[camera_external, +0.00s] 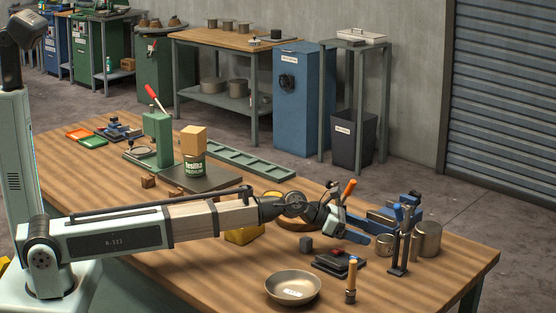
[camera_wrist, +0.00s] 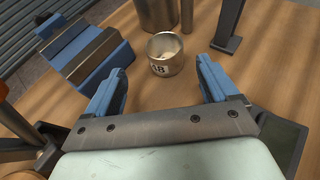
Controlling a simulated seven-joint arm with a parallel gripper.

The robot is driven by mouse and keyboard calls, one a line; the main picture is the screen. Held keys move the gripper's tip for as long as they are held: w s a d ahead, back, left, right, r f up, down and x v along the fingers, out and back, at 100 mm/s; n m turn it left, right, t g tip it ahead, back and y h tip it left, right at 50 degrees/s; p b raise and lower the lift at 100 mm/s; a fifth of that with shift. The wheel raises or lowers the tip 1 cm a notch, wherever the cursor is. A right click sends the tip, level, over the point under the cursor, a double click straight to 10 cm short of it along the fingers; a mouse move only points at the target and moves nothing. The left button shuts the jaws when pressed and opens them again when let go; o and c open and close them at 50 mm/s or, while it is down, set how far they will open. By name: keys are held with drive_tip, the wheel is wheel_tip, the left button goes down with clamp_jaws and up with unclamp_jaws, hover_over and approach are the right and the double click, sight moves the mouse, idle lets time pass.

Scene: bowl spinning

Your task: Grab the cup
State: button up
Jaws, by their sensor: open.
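A small metal cup (camera_wrist: 165,58) with a dark "18"-like mark stands upright on the wooden bench in the wrist view. Its opening faces up and something pale shows inside. It also shows in the external view (camera_external: 385,246), left of a larger metal can (camera_external: 428,240). My gripper (camera_wrist: 160,74) is open and empty. Its blue fingers point toward the cup, one on each side in the picture, with a gap to the cup. In the external view my gripper (camera_external: 357,238) is just left of the cup.
A blue vise (camera_wrist: 88,52) is left of the cup in the wrist view. A dark tool stand (camera_external: 398,268) is close by on the right. A metal bowl (camera_external: 293,288), a dark plate (camera_external: 335,264) and a wooden-handled tool (camera_external: 351,282) are nearer the front edge.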

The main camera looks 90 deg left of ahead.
sight(386, 240)
drive_tip(key=x, duration=0.3)
drive_tip(key=shift+d+r+x, duration=0.1)
drive_tip(key=shift+d+x, duration=0.05)
drive_tip(key=shift+x, duration=1.15)
drive_tip(key=shift+d+r+x, duration=0.15)
drive_tip(key=shift+x, duration=1.15)
drive_tip(key=shift+w, duration=0.1)
drive_tip(key=shift+c, duration=0.5)
drive_tip(key=c, duration=1)
drive_tip(key=shift+o, duration=0.2)
